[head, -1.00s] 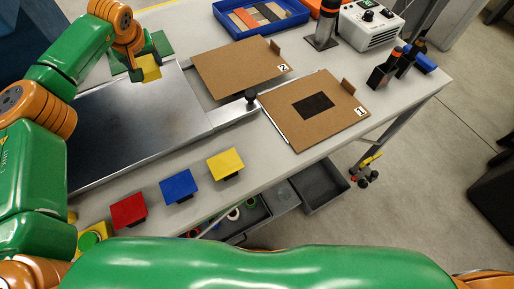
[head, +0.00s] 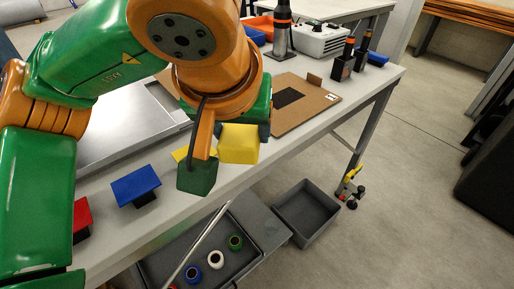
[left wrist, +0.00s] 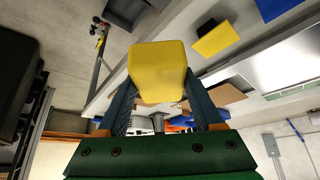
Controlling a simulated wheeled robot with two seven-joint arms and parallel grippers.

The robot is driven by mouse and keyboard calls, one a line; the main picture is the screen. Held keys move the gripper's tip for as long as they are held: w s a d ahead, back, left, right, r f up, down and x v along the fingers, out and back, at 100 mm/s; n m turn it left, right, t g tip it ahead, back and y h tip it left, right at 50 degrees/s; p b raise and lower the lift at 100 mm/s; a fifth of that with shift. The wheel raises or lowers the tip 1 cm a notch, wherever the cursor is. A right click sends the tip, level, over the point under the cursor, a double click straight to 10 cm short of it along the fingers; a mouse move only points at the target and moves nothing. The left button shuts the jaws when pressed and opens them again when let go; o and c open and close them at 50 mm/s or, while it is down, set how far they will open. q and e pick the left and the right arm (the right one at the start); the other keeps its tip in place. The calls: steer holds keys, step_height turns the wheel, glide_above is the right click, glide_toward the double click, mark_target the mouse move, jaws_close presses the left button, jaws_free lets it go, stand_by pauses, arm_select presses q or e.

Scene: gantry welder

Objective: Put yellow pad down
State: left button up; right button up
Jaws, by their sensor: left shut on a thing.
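The yellow pad (head: 239,143) is a yellow block held in my left gripper (head: 236,135). In the left wrist view the yellow pad (left wrist: 158,65) sits between the two fingers of my left gripper (left wrist: 158,95), which are shut on it. In the head view it appears over the table's front edge. A separate yellow plate (head: 180,154) on a dark stand is mostly hidden behind my left arm; the yellow plate (left wrist: 216,40) shows clearly in the left wrist view, apart from the held pad. My right gripper is not in view.
A blue plate (head: 136,185) and red plate (head: 82,218) stand along the front of the table. A brown board marked 1 (head: 310,100) lies behind my gripper. Below the table edge are a grey bin (head: 308,214) and a tray (head: 215,232) with several rings.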

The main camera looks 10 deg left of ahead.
arm_select(q)
steer(key=w+a+f, duration=0.1)
steer(key=w+f, duration=0.2)
steer(key=w, duration=0.1)
steer(key=w+a+f, duration=0.2)
steer(key=w+f, duration=0.1)
steer(key=w, duration=0.1)
steer(key=w+a+f+p, duration=0.1)
steer(key=w+a+f, duration=0.1)
steer(key=w+f, duration=0.1)
steer(key=shift+w+f, duration=0.3)
steer(key=shift+w, duration=0.5)
step_height(320, 180, down, 3)
steer(key=shift+w+f+p, duration=0.1)
steer(key=shift+p, duration=0.25)
steer(key=shift+f, duration=0.1)
steer(key=o, duration=1.3)
